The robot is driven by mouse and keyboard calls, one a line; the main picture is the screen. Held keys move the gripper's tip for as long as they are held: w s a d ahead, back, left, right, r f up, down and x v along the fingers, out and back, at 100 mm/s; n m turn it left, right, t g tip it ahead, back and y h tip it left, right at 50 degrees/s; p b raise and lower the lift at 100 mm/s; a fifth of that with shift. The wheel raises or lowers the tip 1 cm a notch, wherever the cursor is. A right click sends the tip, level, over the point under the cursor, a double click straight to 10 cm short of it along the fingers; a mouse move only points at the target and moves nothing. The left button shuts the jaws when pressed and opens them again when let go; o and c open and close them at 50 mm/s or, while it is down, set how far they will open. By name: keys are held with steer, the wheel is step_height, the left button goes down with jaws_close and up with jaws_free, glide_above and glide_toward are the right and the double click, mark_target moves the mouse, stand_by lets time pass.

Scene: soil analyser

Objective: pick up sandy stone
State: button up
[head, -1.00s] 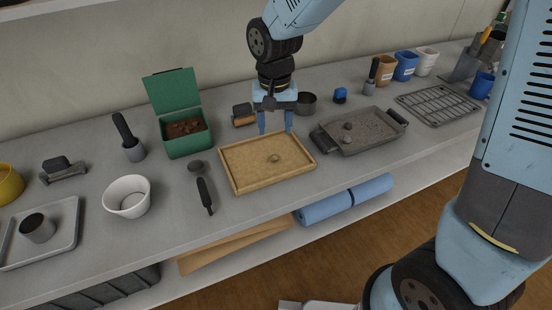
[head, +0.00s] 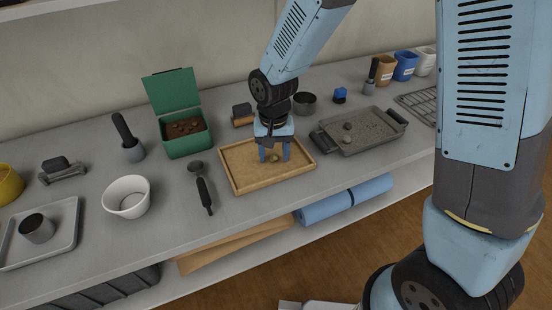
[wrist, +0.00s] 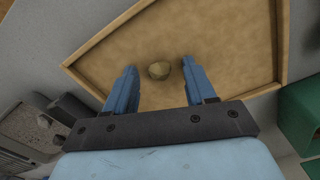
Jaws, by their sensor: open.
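The sandy stone (head: 274,158) lies on the floor of the shallow wooden tray (head: 240,181), right of its middle. In the wrist view the stone (wrist: 159,70) is small, round and tan, and sits in front of and between the two blue fingertips. My gripper (head: 273,157) is open, pointing down into the tray, with one finger on each side of the stone in the head view. The fingers appear apart from the stone. In the wrist view my gripper (wrist: 161,84) is empty.
A grey tray (head: 378,132) with grey stones stands to the right. A green box (head: 184,146) of soil stands to the left. A dark small scoop (head: 204,196) lies left of the wooden tray.

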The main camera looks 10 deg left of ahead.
jaws_close()
stand_by(0.5)
